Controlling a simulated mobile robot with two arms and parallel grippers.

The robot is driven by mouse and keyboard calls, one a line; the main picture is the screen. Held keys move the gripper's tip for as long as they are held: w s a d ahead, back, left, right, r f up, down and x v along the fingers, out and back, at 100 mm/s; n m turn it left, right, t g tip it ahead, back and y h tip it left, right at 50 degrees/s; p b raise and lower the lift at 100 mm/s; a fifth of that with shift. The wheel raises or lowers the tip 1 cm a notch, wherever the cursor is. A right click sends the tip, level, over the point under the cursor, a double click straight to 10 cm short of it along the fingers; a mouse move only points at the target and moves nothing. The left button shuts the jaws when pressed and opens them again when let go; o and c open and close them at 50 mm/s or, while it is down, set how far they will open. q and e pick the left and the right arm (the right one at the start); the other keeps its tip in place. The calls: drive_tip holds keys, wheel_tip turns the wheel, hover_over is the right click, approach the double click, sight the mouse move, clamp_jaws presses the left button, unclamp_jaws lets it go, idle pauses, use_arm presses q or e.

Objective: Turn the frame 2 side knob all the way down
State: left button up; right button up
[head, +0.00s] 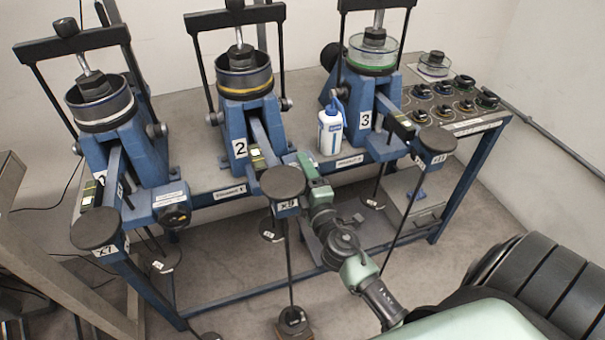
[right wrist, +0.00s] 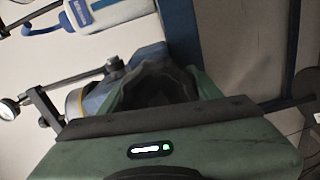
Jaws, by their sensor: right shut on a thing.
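Frame 2 (head: 240,105) is the blue lever frame in the middle of the bench, marked with a white "2". Its lever ends in a dark round disc (head: 282,182) with an "x9" label. My green right gripper (head: 306,168) is at the front of frame 2, just right of that disc. It is shut, apparently on the frame 2 side knob, which I cannot make out in the head view. In the right wrist view the gripper (right wrist: 165,88) has a dark, unclear area between its fingers. My left gripper is not in view.
Frame 1 (head: 120,130) stands at left, with its black side knob (head: 176,215). Frame 3 (head: 372,95) stands at right. A white and blue bottle (head: 331,130) stands close behind my right gripper. Weights (head: 443,92) lie on the bench's right end.

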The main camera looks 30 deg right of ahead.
drive_tip(key=o, duration=1.4)
drive_tip(key=shift+s, duration=0.1)
drive_tip(key=b+v, duration=0.2)
drive_tip(key=v, duration=0.5)
drive_tip(key=shift+s+a, duration=0.1)
drive_tip(key=shift+s, duration=0.25)
